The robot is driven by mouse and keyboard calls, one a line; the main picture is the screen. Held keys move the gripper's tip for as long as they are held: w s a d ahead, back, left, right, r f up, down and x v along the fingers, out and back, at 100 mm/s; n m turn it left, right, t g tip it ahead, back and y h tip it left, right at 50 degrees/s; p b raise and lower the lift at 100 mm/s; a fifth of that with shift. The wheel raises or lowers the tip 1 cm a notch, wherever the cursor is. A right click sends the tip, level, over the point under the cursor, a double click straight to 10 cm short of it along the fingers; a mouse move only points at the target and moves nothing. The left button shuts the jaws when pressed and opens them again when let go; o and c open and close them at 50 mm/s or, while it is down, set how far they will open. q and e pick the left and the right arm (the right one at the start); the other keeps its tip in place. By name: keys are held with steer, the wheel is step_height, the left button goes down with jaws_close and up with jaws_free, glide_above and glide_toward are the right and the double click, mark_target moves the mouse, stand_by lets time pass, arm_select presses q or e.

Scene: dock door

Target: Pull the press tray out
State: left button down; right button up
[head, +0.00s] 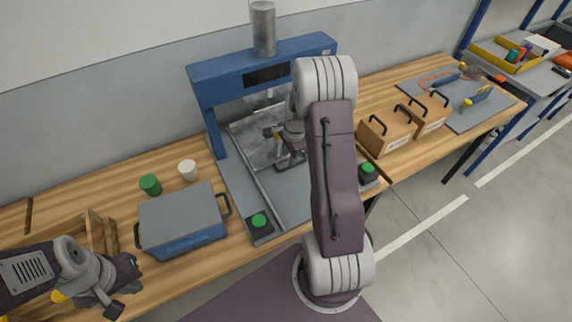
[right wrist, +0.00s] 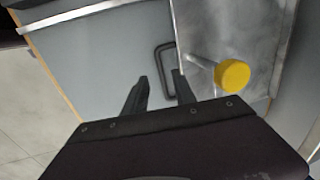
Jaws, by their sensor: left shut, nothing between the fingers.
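The blue press (head: 262,75) stands at the back of the wooden bench. A shiny metal tray (head: 245,130) lies inside it; in the right wrist view the tray (right wrist: 225,30) is at upper right. A dark bar handle (right wrist: 157,50) is at its near edge. My right gripper (right wrist: 160,75) is open, its fingers pointing at the handle, which lies just ahead between the fingertips; contact cannot be told. In the head view my right arm hides part of the press. My left gripper (head: 125,285) is shut and empty at the lower left.
A blue crate with a grey lid (head: 180,215) and green and white cups (head: 151,185) stand left of the press. Green buttons (head: 259,220) flank the press bed. A yellow-capped rod (right wrist: 232,74) stands right of my right fingers.

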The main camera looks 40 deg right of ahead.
mark_target(287, 167)
steer(key=f, duration=0.4)
steer(key=w+f, duration=0.1)
steer(key=f, duration=0.1)
steer(key=shift+d+f, duration=0.25)
steer(key=shift+d, duration=0.05)
steer(key=shift+w+a, duration=0.1)
steer(key=shift+a, duration=0.1)
jaws_close()
stand_by(0.8)
